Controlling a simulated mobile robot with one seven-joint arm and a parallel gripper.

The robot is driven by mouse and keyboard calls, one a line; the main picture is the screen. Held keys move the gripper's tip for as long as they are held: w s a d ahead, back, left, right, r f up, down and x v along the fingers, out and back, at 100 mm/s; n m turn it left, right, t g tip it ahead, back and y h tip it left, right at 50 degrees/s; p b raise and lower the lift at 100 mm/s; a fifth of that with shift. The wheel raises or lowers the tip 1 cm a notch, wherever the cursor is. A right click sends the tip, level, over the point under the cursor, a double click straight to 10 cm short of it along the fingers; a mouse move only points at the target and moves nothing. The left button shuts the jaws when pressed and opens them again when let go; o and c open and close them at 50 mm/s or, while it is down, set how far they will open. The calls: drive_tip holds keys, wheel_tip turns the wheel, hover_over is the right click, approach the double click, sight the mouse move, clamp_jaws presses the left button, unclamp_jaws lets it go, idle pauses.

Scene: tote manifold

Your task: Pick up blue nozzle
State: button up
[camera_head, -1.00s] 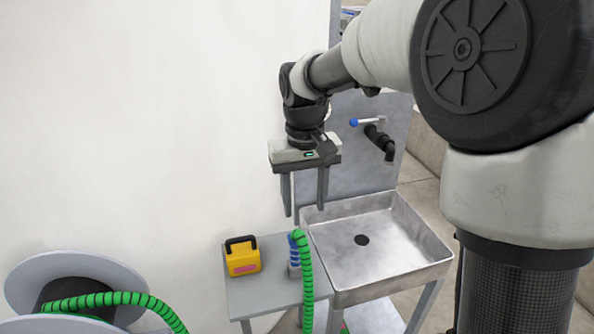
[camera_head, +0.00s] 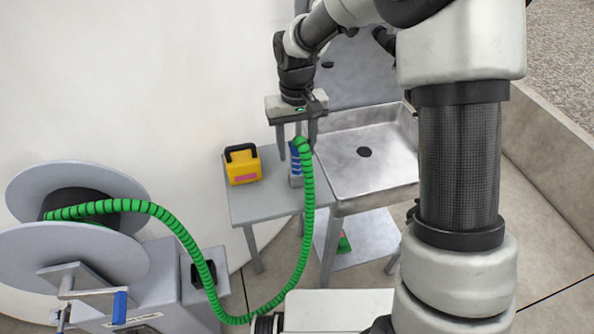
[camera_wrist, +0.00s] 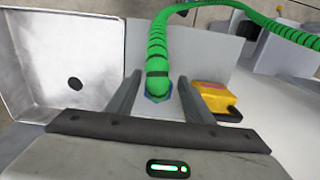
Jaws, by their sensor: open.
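The blue nozzle (camera_head: 295,163) stands upright on a small grey side table (camera_head: 262,205), with the green ribbed hose (camera_head: 307,205) joined to its top and arching down to the floor. My gripper (camera_head: 297,147) points down over it, open, its two fingers around the upper end of the nozzle. In the wrist view the gripper (camera_wrist: 160,95) has one finger on each side of the hose end and the nozzle. Only a little blue of the nozzle (camera_wrist: 148,98) shows there, under the hose. I cannot tell whether the fingers touch it.
A yellow box with a black handle (camera_head: 243,166) stands on the table, left of the nozzle. A metal sink (camera_head: 375,190) adjoins the table on the right. A hose reel (camera_head: 75,260) stands at the lower left. A white wall is behind.

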sight(297, 160)
drive_tip(key=f, duration=0.5)
drive_tip(key=shift+w+b, duration=0.2)
drive_tip(key=shift+b, duration=0.1)
clamp_jaws()
